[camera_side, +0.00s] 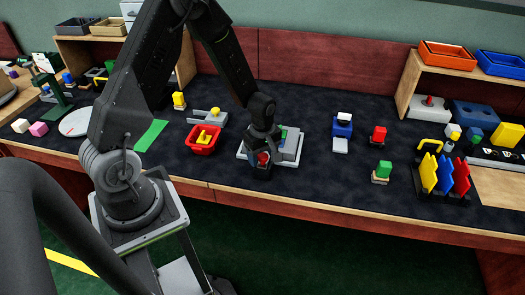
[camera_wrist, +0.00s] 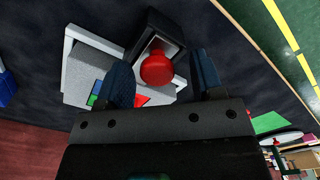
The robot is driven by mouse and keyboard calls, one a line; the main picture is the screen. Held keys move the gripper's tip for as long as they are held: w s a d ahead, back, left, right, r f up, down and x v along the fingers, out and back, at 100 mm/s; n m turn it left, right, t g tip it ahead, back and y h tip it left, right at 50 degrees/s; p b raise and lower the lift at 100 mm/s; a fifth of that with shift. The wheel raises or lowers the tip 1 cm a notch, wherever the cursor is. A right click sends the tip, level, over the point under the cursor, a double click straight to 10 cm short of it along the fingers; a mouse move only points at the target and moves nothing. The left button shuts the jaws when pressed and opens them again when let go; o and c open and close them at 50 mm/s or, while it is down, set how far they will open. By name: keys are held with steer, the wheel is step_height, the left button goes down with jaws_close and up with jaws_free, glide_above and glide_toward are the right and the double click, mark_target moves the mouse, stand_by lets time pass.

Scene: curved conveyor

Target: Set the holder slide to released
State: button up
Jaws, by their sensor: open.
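The holder (camera_side: 291,148) is a light grey fixture on the dark table mat, partly hidden by my gripper in the side view. In the wrist view its grey body (camera_wrist: 84,72) carries a black block with a round red knob (camera_wrist: 156,68). A green patch and a red patch show on the grey body behind my gripper. The red knob also shows in the side view (camera_side: 264,158). My gripper (camera_wrist: 162,77) is open, pointing down at the holder, with one blue fingertip on each side of the knob in the picture. I cannot tell whether they touch it.
A red tray (camera_side: 204,139) with a yellow piece lies left of the holder. A blue and white block (camera_side: 342,131) stands to its right, then red and green blocks. A rack with coloured plates (camera_side: 445,178) is farther right. The mat around the holder is mostly clear.

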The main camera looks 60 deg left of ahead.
mark_target(263, 157)
step_height(263, 157, up, 14)
stand_by(0.5)
steer(key=s+d+r+m+t, duration=0.2)
steer(key=s+d+r+m, duration=0.3)
steer(key=s+r+m, duration=0.2)
steer(key=s+d+r+m+t, duration=0.3)
steer(key=s+d+r+m, duration=0.2)
steer(key=s+r+m, duration=0.2)
steer(key=shift+s+r+m+t, duration=0.3)
steer(key=shift+s+m, duration=0.75)
steer(key=shift+m, duration=0.95)
steer(key=shift+d, duration=0.1)
